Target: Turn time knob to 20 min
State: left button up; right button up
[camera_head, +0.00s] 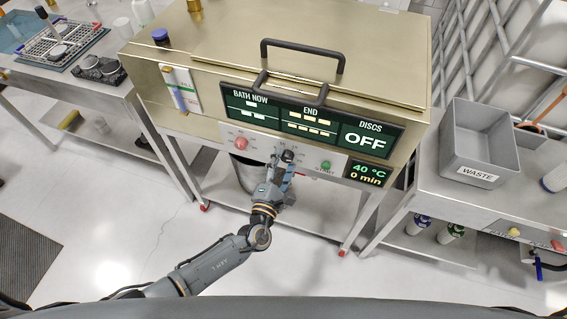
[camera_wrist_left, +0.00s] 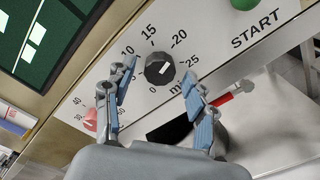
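The time knob (camera_wrist_left: 159,69) is a black round knob with a white pointer mark on the machine's pale front panel. Its printed scale includes 0, 10, 15, 20, 25 and "min". My left gripper (camera_head: 286,158) is at the panel and hides the time knob in the head view. In the left wrist view its two blue-padded fingers (camera_wrist_left: 160,80) are spread apart, one on either side of the knob, with a gap showing; I cannot tell any contact. The display (camera_head: 367,174) reads 40 °C and 0 min. My right gripper is not in view.
A red knob (camera_head: 240,143) lies left of my gripper and the green START button (camera_head: 326,165) right of it. A lid handle (camera_head: 302,55) stands above. A grey WASTE bin (camera_head: 478,172) is on the right table. A dark status board (camera_head: 310,118) reads OFF.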

pick_arm(q)
jog(key=shift+s, duration=0.15)
jog(key=v, duration=1.1)
jog(key=shift+s+a, duration=0.2)
jog(key=shift+s, duration=0.1)
